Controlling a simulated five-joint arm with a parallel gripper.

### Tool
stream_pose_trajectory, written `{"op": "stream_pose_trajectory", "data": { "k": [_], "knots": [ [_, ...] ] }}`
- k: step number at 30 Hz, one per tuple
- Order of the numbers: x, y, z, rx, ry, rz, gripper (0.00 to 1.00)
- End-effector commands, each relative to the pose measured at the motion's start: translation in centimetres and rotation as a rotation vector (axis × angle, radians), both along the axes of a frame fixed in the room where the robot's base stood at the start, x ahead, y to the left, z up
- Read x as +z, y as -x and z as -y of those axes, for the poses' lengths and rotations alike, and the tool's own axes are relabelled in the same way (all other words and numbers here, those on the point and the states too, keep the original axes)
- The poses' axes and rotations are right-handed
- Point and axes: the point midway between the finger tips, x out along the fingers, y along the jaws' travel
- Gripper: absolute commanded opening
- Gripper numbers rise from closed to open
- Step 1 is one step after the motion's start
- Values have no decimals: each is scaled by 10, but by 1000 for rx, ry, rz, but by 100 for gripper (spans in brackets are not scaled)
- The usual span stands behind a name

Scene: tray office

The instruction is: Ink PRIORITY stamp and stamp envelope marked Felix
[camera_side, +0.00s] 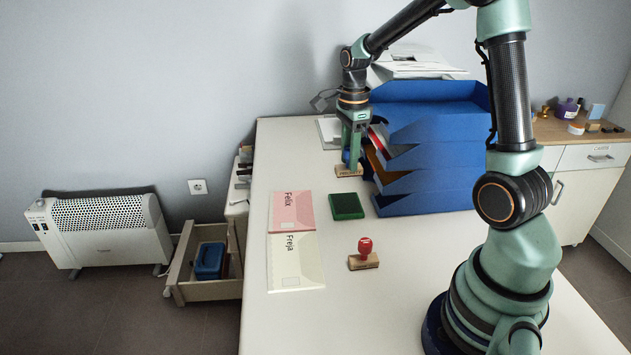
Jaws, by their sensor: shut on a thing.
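My gripper (353,157) is shut on a stamp with a blue handle, near the left front of the blue trays. The stamp's wooden block (349,171) carries small lettering that looks like PRIORITY. The stamp is upright; I cannot tell whether it touches the table. A dark green ink pad (346,206) lies on the table just below the stamp in the picture. The pink envelope marked Felix (292,212) lies flat to the left of the pad. A cream envelope marked Freja (295,262) lies directly below it in the picture.
A second stamp with a red handle (365,247) stands on the table below the pad. Stacked blue trays (440,131) holding papers stand close to the right of my gripper. An open drawer (207,289) and a white heater (103,228) are at the left.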

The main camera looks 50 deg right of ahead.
Motion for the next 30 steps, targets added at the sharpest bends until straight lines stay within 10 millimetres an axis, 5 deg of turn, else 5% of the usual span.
{"op": "stream_pose_trajectory", "data": {
  "k": [9, 30],
  "knots": [
    [-38, -16, 24, 0, 0, 0, 0],
    [-93, -17, 25, 1, 0, 0, 0]
  ]
}}
